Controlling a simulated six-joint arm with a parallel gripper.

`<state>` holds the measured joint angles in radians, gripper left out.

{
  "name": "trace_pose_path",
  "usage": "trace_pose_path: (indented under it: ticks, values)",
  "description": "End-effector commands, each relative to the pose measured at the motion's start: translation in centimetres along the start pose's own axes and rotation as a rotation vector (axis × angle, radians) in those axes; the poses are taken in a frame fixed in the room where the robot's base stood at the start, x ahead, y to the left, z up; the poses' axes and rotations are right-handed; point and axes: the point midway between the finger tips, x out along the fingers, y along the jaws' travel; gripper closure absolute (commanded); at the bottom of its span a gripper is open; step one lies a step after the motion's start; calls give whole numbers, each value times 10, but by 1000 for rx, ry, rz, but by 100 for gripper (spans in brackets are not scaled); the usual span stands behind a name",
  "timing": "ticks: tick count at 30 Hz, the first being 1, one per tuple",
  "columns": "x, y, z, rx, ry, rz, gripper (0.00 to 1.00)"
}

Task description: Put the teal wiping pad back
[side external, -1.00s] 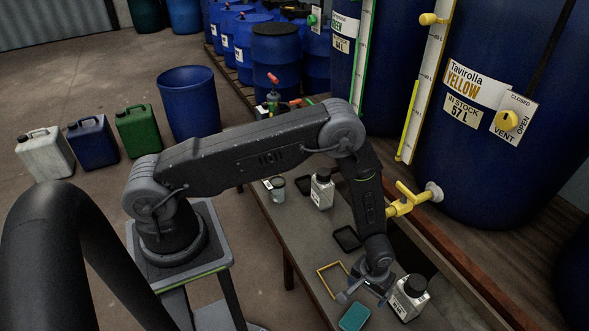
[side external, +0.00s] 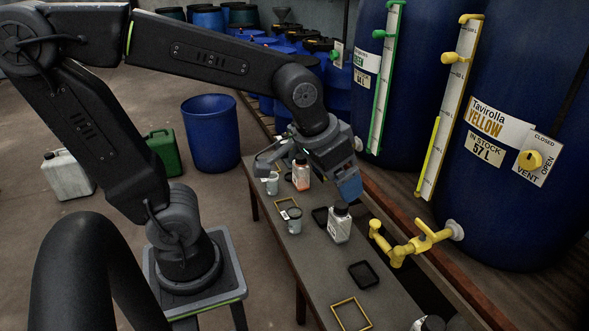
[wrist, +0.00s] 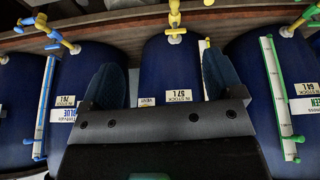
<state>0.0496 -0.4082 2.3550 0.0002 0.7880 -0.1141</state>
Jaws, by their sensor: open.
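The teal wiping pad does not show in either current view. My gripper (side external: 312,182) is open and raised above the far part of the bench, over bottles and cups. In the wrist view my gripper (wrist: 163,78) has its two dark blue fingers spread wide with nothing between them, facing the blue vats. An empty yellow square outline (side external: 351,298) lies on the near end of the bench (side external: 325,268). A second yellow outline (side external: 277,204) lies farther along it.
A white black-capped bottle (side external: 340,228), an orange-marked bottle (side external: 301,178), a grey cup (side external: 293,224) and a black tray (side external: 364,275) stand on the bench. A yellow tap (side external: 425,240) juts out from the vat (side external: 500,210) at the right. A blue bin (side external: 211,140) stands on the floor.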

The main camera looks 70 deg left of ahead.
Motion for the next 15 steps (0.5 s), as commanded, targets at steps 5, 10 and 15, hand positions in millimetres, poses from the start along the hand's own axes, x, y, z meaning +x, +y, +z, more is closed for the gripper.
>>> trace_pose_path:
  ticks: [5,10,15]
  values:
    - [-33,-12,37,43,62,-10,14]
    - [-42,-16,54,66,83,-16,14]
    - [-43,-17,56,71,85,-17,14]
